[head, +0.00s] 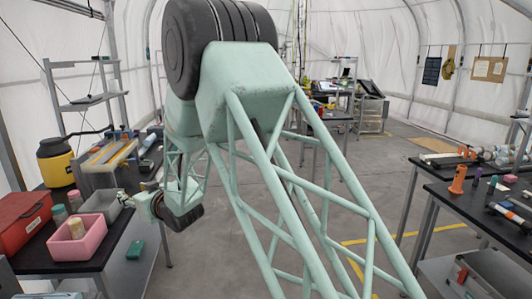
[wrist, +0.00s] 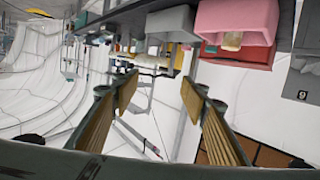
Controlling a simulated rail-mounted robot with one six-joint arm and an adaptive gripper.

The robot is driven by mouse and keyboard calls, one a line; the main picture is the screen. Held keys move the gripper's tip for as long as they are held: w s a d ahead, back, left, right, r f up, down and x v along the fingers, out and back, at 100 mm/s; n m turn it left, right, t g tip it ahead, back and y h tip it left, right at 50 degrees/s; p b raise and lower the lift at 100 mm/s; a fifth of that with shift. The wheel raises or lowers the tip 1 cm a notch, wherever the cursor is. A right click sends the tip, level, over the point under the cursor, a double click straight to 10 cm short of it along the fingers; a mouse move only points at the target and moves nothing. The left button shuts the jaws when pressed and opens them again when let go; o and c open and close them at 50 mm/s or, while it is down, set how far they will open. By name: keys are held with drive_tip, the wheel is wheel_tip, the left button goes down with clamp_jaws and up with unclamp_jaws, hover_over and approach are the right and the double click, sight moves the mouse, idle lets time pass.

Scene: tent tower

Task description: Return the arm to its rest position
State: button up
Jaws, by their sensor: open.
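My pale green lattice arm fills the middle of the head view. Its lower end bends back toward the left bench. My gripper (head: 124,199) shows small in the head view beside the grey bin (head: 98,203) at that bench. In the wrist view my gripper (wrist: 158,88) has its two yellow-padded fingers spread wide with nothing between them. The wrist picture is upside down. A pink bin (head: 92,249) stands on the left bench with a tan cylinder (head: 76,228) in it. The pink bin (wrist: 240,18) and grey bin (wrist: 170,24) also show in the wrist view, beyond the fingers.
A red box (head: 22,222) and a yellow-and-black canister (head: 56,162) stand on the left bench. The right bench (head: 475,205) holds an orange part (head: 457,180) and tools. The floor between the benches is open.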

drive_tip(key=d+r+m+h, duration=0.25)
drive_tip(key=d+r, duration=0.25)
drive_tip(key=d, duration=0.8)
drive_tip(key=d+r+m+h, duration=0.1)
drive_tip(key=d+r+h, duration=0.35)
drive_tip(key=d, duration=0.75)
drive_tip(key=s+d+r+m+h, duration=0.1)
drive_tip(key=s+d+r, duration=0.1)
drive_tip(key=s+d, duration=0.35)
drive_tip(key=s+d+r+m+h, duration=0.1)
drive_tip(key=s+d+r, duration=0.1)
drive_tip(key=d, duration=0.7)
drive_tip(key=s+d+r, duration=0.3)
drive_tip(key=d, duration=0.5)
drive_tip(key=s+d+m+g+h, duration=0.1)
drive_tip(key=s+d+g, duration=0.1)
drive_tip(key=s+d, duration=0.65)
drive_tip(key=s+d+m+g+h, duration=0.15)
drive_tip(key=s+d, duration=0.25)
drive_tip(key=s, duration=0.9)
drive_tip(key=s+d+m+g+h, duration=0.1)
drive_tip(key=s+d, duration=0.5)
drive_tip(key=s, duration=0.5)
drive_tip(key=s+d+f+m+g, duration=0.1)
drive_tip(key=s+d+f, duration=0.1)
drive_tip(key=s, duration=1.1)
drive_tip(key=shift+s+f+g, duration=0.3)
drive_tip(key=shift+s+g, duration=0.05)
drive_tip(key=shift+s, duration=0.05)
